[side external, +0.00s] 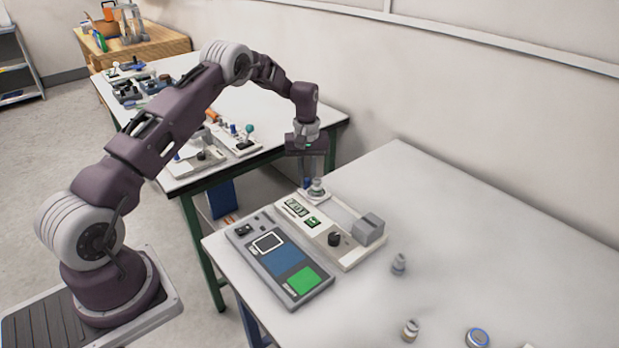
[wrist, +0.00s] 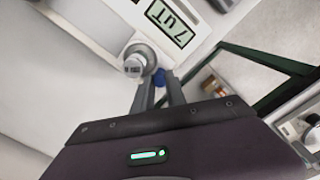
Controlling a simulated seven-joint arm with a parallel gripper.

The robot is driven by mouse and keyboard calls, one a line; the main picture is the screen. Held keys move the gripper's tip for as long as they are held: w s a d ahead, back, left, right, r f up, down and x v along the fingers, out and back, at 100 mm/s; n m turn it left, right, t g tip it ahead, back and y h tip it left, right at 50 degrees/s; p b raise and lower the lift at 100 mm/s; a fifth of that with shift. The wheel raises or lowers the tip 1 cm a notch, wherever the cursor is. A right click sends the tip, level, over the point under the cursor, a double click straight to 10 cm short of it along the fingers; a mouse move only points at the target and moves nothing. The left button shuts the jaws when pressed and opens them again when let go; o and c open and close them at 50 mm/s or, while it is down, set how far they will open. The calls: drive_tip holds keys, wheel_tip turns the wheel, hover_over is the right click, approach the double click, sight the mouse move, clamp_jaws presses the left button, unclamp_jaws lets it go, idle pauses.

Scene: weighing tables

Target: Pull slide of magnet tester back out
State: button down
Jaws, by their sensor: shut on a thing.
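The magnet tester (side external: 338,252) is a cream box on the near table with small green displays, a black knob and a grey block at its right end. Its slide (side external: 309,195) shows at the far left end, away from the grey block. A small silver weight-like piece (side external: 317,186) stands there, and it also shows in the wrist view (wrist: 138,62). My gripper (side external: 311,179) is low at that end, its fingers shut on a small blue knob (wrist: 159,78) beside the piece. The knob is mostly hidden by the fingers. A display (wrist: 171,22) reads 7 uT.
A grey panel (side external: 280,262) with blue and green fields lies in front of the tester. Small silver pieces (side external: 398,264) (side external: 410,330) and a round blue-rimmed item (side external: 477,337) stand to the right. Another cluttered table (side external: 235,105) stands behind.

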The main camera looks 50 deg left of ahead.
drive_tip(key=c, duration=1.6)
unclamp_jaws()
drive_tip(key=shift+a, duration=0.35)
drive_tip(key=shift+o, duration=1.3)
drive_tip(key=shift+d, duration=0.1)
wheel_tip(320, 180, up, 7)
drive_tip(key=shift+r, duration=0.1)
drive_tip(key=s+d+r+m+t, duration=0.1)
drive_tip(key=s+d+r+m, duration=0.1)
drive_tip(key=s+d+r, duration=0.4)
drive_tip(key=s+d+r+m+t, duration=0.1)
drive_tip(key=s+d+r, duration=0.2)
drive_tip(key=r, duration=0.6)
drive_tip(key=s+d+r+m+t, duration=0.1)
drive_tip(key=s+d+r+m, duration=0.1)
drive_tip(key=s+d+r, duration=0.4)
drive_tip(key=s+d+m+t, duration=0.1)
drive_tip(key=s+d+m, duration=0.1)
drive_tip(key=s, duration=0.8)
drive_tip(key=s+d+m+t, duration=0.1)
drive_tip(key=s+d+m, duration=0.2)
drive_tip(key=s, duration=0.8)
drive_tip(key=shift+d+f+m+t, duration=0.2)
drive_tip(key=shift+m+t, duration=0.1)
drive_tip(key=shift+m, duration=0.1)
